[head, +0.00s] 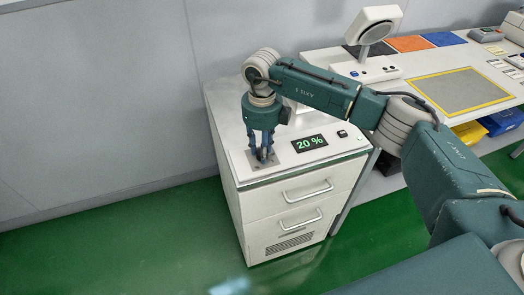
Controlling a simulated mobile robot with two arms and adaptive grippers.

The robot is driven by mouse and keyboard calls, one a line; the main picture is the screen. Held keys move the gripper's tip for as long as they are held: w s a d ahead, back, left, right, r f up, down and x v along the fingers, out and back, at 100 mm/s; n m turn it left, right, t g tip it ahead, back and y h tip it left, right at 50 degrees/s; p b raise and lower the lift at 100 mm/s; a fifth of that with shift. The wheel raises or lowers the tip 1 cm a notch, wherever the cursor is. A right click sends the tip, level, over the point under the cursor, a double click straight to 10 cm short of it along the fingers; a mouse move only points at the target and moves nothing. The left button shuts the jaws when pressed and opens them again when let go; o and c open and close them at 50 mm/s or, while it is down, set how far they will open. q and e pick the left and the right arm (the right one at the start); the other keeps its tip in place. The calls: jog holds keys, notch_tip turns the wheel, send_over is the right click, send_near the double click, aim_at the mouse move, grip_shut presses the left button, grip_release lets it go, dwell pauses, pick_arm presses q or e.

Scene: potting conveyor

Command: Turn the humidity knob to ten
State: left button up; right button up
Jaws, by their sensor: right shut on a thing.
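My right gripper (262,154) points straight down over the left part of the white cabinet's top (236,123). It is shut on the humidity knob, which is mostly hidden between the fingers and stands on a small grey plate (255,166). To the right of the knob, a black display (309,143) reads "20 %" in green. My left gripper is not in the head view.
A small black switch (342,134) sits right of the display. The cabinet has two drawers with bar handles (307,190). A bench (487,48) with a yellow-framed grey mat (437,97) and a white lamp-like device (375,22) stands behind right. Green floor (150,240) is clear at left.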

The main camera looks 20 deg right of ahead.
jog(key=shift+m+b, duration=0.5)
jog(key=shift+m, duration=1.5)
jog(key=shift+w, duration=0.1)
jog(key=o, duration=1.1)
jog(key=shift+o, duration=0.2)
notch_tip(320, 180, up, 12)
